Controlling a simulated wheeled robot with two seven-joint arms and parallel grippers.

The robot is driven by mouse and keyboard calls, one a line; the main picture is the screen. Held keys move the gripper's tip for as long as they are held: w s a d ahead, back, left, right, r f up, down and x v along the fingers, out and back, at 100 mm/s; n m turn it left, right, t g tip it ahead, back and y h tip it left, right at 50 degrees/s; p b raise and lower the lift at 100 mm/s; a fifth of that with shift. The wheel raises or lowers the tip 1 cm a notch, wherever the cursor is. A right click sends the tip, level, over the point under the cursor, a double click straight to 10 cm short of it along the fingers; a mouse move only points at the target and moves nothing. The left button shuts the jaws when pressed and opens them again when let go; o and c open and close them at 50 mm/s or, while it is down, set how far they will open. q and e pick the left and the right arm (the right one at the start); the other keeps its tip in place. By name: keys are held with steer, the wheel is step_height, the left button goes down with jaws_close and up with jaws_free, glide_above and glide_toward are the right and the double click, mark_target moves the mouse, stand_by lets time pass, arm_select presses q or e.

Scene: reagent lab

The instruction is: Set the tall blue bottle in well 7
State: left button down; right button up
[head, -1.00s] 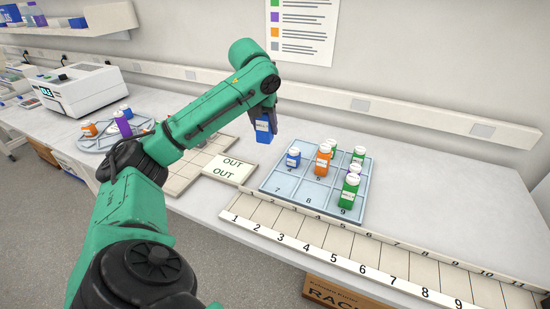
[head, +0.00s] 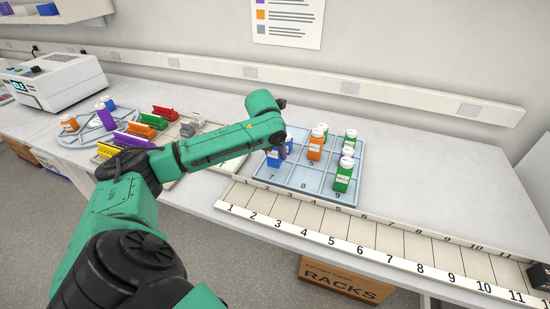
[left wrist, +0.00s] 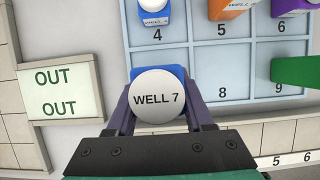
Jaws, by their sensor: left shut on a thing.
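The tall blue bottle (head: 273,160) is in my left gripper (head: 279,150), over the front left part of the pale blue rack (head: 306,183), near the number 7. In the left wrist view its white cap (left wrist: 157,96) reads WELL 7, with a little blue (left wrist: 181,74) showing behind it. The gripper's dark fingers (left wrist: 160,112) are shut on either side of it. The bottle hides the well beneath, so I cannot tell whether its base touches the rack. My right gripper is not in view.
Another blue bottle (left wrist: 150,14) stands in well 4. An orange bottle (head: 315,148) and several green bottles (head: 343,177) stand in other wells. Well 8 (left wrist: 222,75) is empty. An OUT sign (left wrist: 60,92) lies left of the rack. A numbered strip (head: 345,240) runs in front.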

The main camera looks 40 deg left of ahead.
arm_select(q)
steer(key=shift+f, duration=1.3)
steer(key=shift+c, duration=1.4)
jaws_free()
steer(key=shift+f, duration=0.1)
steer(key=v, duration=1.2)
steer(key=shift+b, duration=0.35)
